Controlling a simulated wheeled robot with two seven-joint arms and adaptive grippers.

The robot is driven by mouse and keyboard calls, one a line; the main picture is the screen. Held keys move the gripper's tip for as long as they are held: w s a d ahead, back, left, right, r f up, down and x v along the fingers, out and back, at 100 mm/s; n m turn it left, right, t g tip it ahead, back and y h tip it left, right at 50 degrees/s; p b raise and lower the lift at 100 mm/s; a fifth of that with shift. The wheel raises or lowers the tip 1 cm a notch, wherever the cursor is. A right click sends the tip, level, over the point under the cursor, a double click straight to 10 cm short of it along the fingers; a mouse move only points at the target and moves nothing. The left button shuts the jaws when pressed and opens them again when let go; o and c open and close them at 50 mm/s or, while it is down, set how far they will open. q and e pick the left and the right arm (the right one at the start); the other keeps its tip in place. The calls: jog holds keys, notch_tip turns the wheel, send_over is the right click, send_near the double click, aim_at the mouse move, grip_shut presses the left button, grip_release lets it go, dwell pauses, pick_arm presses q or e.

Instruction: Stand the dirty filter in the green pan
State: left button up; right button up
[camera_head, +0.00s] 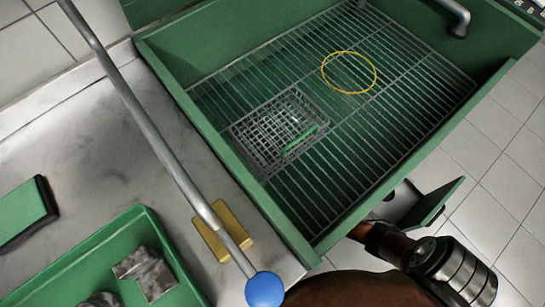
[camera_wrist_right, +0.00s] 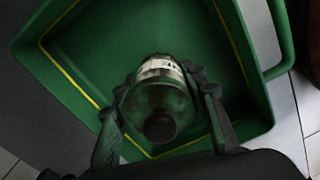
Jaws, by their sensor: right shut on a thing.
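In the right wrist view, my right gripper (camera_wrist_right: 160,100) is shut on a rounded, greenish cylinder with a pale printed label and a dark round end, which appears to be the dirty filter (camera_wrist_right: 165,102). The fingers grip it from both sides. Behind it is the green pan (camera_wrist_right: 85,30), with raised walls and a yellow line around its inside. I cannot tell whether the filter touches the pan floor. In the head view, my right arm shows at lower right, but its gripper and the filter cannot be made out. My left gripper is in neither view.
A green basin (camera_head: 225,150) holds a wire rack, a small wire basket (camera_head: 275,132) and a yellow ring (camera_head: 348,72). A lever with a blue knob (camera_head: 264,289) crosses the grey bench. A green tray (camera_head: 95,255) holds metal parts.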

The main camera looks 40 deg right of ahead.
jog(key=shift+f, duration=0.1)
jog(key=o, duration=1.4)
jog(key=shift+w+r, duration=0.1)
jog(key=shift+r, duration=0.35)
notch_tip(320, 180, up, 6)
jog(key=p, duration=0.4)
jog(key=shift+r+p, duration=0.4)
jog(key=shift+p, duration=0.1)
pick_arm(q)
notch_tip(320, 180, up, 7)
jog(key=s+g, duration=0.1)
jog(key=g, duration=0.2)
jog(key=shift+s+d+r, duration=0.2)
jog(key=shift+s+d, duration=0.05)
pick_arm(e)
jog(key=shift+r, duration=0.1)
